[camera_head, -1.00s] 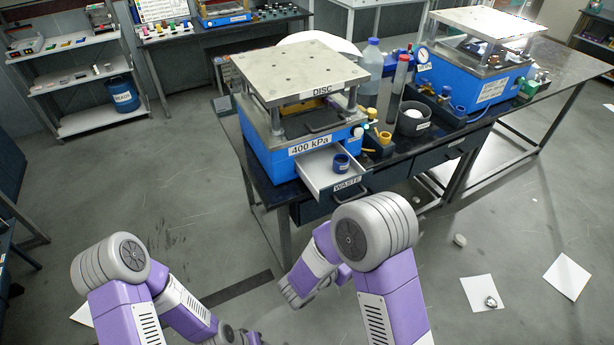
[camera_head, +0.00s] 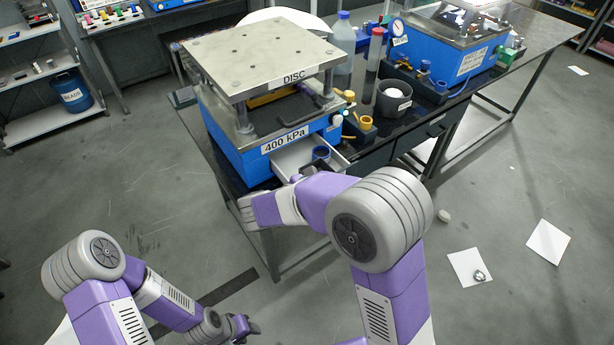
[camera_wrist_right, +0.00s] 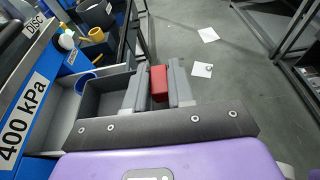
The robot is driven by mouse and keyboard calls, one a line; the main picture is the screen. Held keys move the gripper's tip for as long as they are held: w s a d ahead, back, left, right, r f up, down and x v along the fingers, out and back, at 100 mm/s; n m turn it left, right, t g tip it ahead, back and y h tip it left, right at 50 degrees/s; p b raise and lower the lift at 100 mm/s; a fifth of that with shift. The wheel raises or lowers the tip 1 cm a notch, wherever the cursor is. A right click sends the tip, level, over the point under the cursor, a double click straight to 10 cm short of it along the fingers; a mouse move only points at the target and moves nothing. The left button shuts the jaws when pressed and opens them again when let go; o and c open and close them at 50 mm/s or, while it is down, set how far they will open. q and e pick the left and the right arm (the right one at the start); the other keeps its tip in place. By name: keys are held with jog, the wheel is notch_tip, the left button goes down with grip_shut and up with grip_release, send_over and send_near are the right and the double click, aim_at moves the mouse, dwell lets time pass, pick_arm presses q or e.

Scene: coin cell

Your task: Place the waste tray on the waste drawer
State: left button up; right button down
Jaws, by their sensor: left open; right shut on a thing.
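The waste drawer (camera_head: 288,160) stands pulled out of the blue 400 kPa press, with a blue cup (camera_head: 321,153) in it. In the right wrist view the drawer (camera_wrist_right: 62,112) and cup (camera_wrist_right: 85,80) are at the left. In the head view my right arm hides most of this gripper and the drawer front. My left gripper (camera_head: 245,329) is open, low and far from the drawer.
The press (camera_head: 265,70) rises above the drawer. A dark cup (camera_head: 393,98), bottles and small yellow-topped parts crowd the bench right of it. A second press (camera_head: 455,45) stands farther back. White sheets (camera_head: 469,267) lie on the open floor.

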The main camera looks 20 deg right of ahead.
send_near(321, 161)
jog(key=d, duration=0.1)
jog(key=w+d, duration=0.1)
jog(key=d, duration=0.3)
jog(key=shift+w+d+f, duration=0.1)
jog(key=shift+w+d, duration=0.05)
jog(key=shift+w, duration=0.2)
jog(key=shift+w+f+b, duration=0.15)
jog(key=shift+f+b, duration=0.25)
jog(key=shift+f, duration=0.45)
notch_tip(321, 161, down, 5)
jog(key=shift+r+b, duration=0.1)
jog(key=shift+b, duration=0.55)
jog(key=shift+w+f, duration=0.2)
jog(key=shift+f, duration=0.15)
jog(key=shift+r, duration=0.15)
jog(key=c, duration=1.3)
grip_release()
jog(key=shift+f, duration=0.2)
jog(key=shift+o, duration=0.2)
